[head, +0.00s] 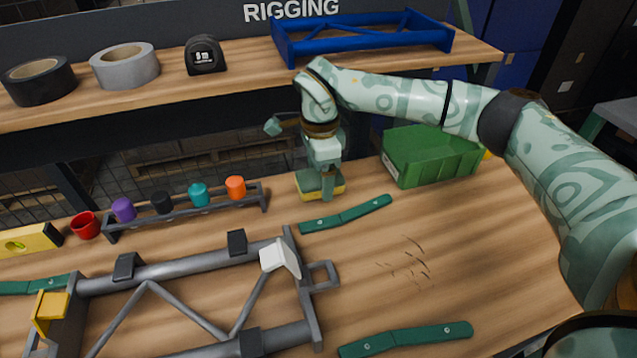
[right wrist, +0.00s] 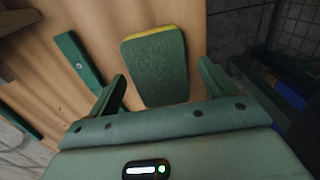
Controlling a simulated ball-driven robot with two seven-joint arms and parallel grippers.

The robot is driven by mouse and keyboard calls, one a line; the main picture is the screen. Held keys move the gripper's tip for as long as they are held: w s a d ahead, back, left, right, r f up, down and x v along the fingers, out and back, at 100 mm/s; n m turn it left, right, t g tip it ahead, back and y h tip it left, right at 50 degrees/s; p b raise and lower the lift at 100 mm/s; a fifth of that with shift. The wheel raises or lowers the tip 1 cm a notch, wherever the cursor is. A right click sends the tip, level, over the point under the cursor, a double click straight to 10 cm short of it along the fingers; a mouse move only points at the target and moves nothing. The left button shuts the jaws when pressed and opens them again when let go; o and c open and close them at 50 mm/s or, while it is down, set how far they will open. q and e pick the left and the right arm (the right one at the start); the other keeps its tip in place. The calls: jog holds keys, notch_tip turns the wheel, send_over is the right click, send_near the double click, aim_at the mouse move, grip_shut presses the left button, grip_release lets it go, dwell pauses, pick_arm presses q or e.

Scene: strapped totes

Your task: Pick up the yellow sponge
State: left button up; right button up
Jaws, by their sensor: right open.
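The yellow sponge (head: 307,193) lies on the wooden bench near its back edge, with a dark green scouring layer on top and yellow below. In the right wrist view the sponge (right wrist: 155,65) shows its green face, with a yellow strip along the far edge. My right gripper (head: 322,186) points down over the sponge and hides part of it. In the wrist view my right gripper (right wrist: 162,88) is open, with one finger on each side of the sponge's near end and gaps beside it. My left gripper is out of view.
A green bin (head: 432,160) stands right of the sponge. A rack with several coloured caps (head: 190,211) is to the left. A green strap bar (head: 345,214) lies just in front, and a grey metal frame (head: 180,268) further forward. A shelf (head: 240,80) overhangs behind. The bench's right middle is mostly clear.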

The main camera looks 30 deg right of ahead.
aim_at(319, 176)
jog(key=c, duration=1.1)
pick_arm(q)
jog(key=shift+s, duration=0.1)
pick_arm(e)
jog(key=shift+o, duration=0.2)
jog(key=shift+r, duration=0.15)
